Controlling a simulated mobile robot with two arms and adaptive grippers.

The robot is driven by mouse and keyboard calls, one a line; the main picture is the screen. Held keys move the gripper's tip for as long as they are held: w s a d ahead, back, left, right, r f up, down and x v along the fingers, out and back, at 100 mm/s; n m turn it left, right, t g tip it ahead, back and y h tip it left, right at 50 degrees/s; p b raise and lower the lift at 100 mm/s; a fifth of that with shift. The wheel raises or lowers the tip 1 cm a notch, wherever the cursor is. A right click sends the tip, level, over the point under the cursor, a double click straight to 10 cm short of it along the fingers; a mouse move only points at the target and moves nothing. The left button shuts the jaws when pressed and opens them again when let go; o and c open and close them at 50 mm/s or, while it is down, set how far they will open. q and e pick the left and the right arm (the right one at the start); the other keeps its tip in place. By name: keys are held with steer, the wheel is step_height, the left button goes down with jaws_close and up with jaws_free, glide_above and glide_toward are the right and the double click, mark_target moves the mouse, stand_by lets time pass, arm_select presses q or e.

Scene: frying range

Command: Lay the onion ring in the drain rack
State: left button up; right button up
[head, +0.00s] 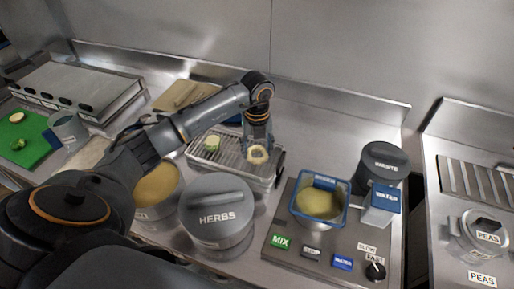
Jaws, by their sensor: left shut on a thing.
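The onion ring (258,156) is a pale golden ring at the tips of my left gripper (257,146). The gripper points down and is shut on the ring. The drain rack (232,174) is a wire grid in a metal tray, directly below and around the ring in the picture. I cannot tell whether the ring touches the grid. My right gripper is not in view.
A lidded HERBS pot (216,210) stands in front of the rack, beside a pot of yellowish contents (157,186). A blue-rimmed mixer basin (319,202) and a dark WASTE bin (382,165) stand to the right. A green board (22,137) lies far left.

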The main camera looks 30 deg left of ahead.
arm_select(q)
steer(key=o, duration=0.9)
steer(key=shift+o, duration=0.2)
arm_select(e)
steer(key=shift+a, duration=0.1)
arm_select(q)
step_height(320, 180, up, 12)
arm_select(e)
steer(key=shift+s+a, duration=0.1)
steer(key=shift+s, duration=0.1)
